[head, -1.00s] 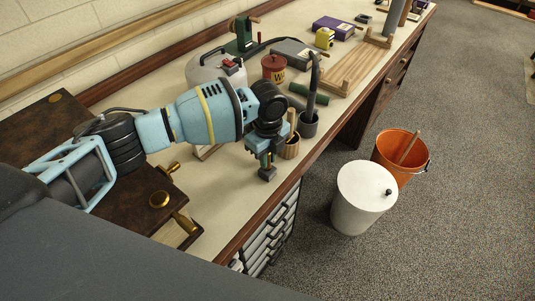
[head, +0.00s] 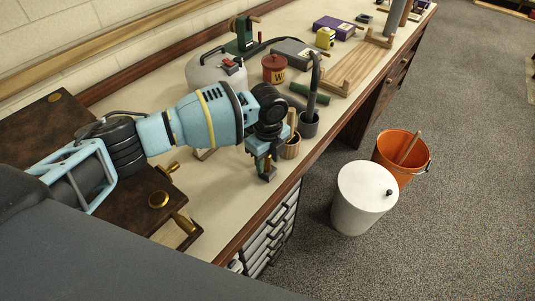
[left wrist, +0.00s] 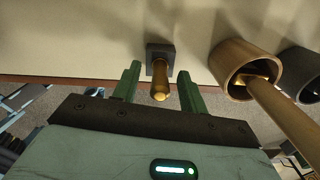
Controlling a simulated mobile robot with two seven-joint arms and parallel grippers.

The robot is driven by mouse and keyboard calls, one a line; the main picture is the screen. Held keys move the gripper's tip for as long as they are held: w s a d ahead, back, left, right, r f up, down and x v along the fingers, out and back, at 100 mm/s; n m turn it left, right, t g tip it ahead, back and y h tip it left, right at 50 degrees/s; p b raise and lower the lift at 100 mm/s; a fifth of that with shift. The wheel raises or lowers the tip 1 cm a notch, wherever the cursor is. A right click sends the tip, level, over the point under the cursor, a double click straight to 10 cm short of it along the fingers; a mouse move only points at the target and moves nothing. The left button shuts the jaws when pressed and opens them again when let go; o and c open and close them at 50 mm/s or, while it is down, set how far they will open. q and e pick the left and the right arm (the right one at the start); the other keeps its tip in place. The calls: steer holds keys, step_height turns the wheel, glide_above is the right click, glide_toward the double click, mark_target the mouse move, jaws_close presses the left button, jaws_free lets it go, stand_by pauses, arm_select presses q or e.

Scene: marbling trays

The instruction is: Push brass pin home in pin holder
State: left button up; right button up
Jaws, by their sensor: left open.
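The brass pin (left wrist: 160,83) stands in the dark square pin holder (left wrist: 161,52) in the left wrist view, its rounded head toward the camera. How deep it sits I cannot tell. My left gripper (left wrist: 158,88) is open, one green finger on each side of the pin, with gaps between. In the head view the left gripper (head: 263,168) is over the bench's front edge, by the pin holder (head: 270,175); its fingers largely hide the pin. My right gripper is not in view.
A wooden cup (head: 290,150) with a stick stands close to the gripper, with a dark grey cup (head: 309,127) behind it. A red tin (head: 274,70) and a grey canister (head: 207,72) stand farther back. A white bin (head: 362,200) and an orange bucket (head: 416,165) are on the floor.

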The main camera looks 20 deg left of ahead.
arm_select(q)
steer(key=shift+r, duration=3.95)
